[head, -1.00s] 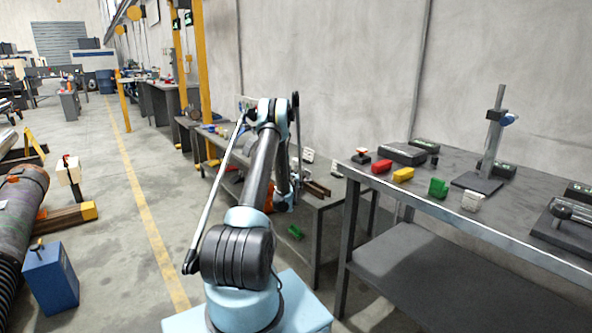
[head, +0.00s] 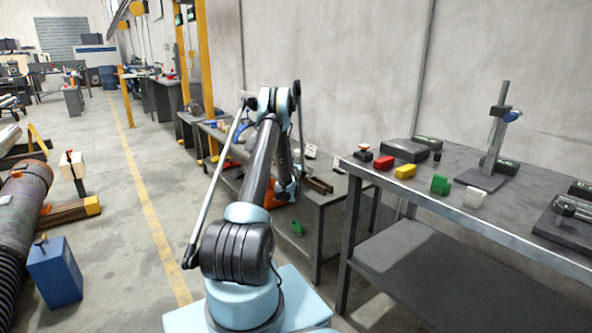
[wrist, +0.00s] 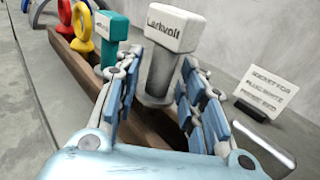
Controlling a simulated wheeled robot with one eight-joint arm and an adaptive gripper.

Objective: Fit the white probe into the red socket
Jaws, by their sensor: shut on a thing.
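In the head view my gripper (head: 286,190) is at the low bench, partly hidden by my arm. A red block (head: 383,163), which may be the red socket, sits on the right-hand bench; its opening cannot be made out.
Teal (wrist: 115,35), yellow and red probes stand left of the white one. A printed card (wrist: 270,92) leans at right. Yellow (head: 404,172), green (head: 440,185) and white (head: 474,197) blocks sit beside the red one. A post stand (head: 492,140) rises behind them.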

